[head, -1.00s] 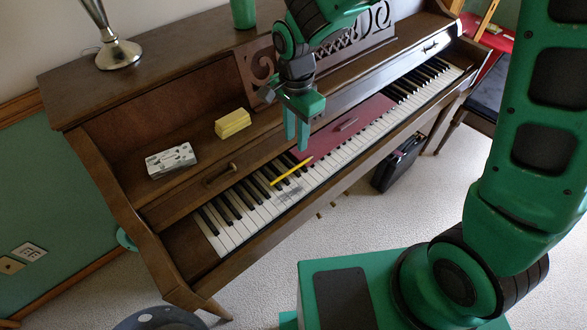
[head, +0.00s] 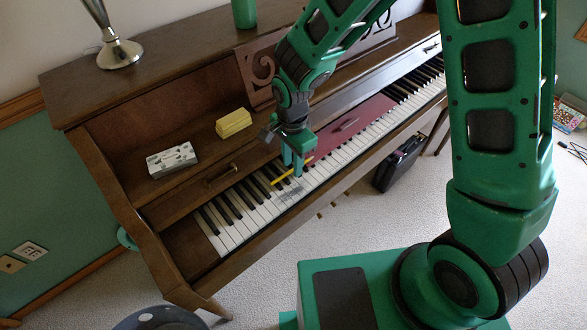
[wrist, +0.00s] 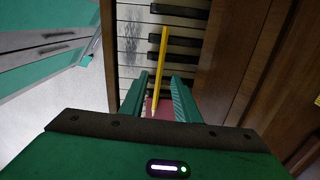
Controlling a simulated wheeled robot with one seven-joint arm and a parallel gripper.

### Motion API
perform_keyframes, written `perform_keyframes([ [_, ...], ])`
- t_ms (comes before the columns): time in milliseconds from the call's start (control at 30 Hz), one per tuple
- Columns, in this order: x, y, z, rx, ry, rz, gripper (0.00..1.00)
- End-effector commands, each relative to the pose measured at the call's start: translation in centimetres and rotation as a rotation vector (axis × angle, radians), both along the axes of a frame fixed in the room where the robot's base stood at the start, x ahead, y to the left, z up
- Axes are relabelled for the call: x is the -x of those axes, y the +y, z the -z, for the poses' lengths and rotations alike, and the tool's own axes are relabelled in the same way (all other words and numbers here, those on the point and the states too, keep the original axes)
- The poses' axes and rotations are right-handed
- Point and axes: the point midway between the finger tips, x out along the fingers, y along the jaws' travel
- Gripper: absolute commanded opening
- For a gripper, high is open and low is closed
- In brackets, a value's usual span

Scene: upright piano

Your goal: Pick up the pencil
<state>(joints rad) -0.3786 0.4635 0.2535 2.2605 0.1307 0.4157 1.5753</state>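A yellow pencil (head: 285,174) lies across the piano keys (head: 252,199), beside a red cloth or folder. In the wrist view the pencil (wrist: 161,58) runs lengthwise between the two fingers of my gripper (wrist: 159,90), with keys beneath it. The fingers are apart, one on each side, with gaps to the pencil. In the head view my gripper (head: 292,168) is down at the keys over the pencil and hides part of it. I cannot tell whether the fingertips touch the keys.
A yellow block (head: 233,123) and a grey-white box (head: 172,160) sit on the piano ledge to the left. The red sheet (head: 345,130) covers keys to the right. The wooden fallboard edge (head: 222,180) rises behind the keys. A metal lamp base (head: 119,54) stands on top.

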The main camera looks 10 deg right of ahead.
Motion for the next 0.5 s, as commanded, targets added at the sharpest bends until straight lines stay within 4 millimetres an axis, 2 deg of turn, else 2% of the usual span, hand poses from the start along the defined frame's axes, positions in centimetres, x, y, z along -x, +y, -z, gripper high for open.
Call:
perform_keyframes([
  [267,-0.01,0.00,0.44,-0.001,-0.001,0.000,0.29],
  [300,-0.01,0.00,0.44,-0.001,-0.001,0.000,0.27],
  [400,-0.02,-0.01,0.43,-0.001,-0.001,0.000,0.03],
  [500,-0.01,-0.02,0.42,-0.001,-0.001,0.000,0.00],
])
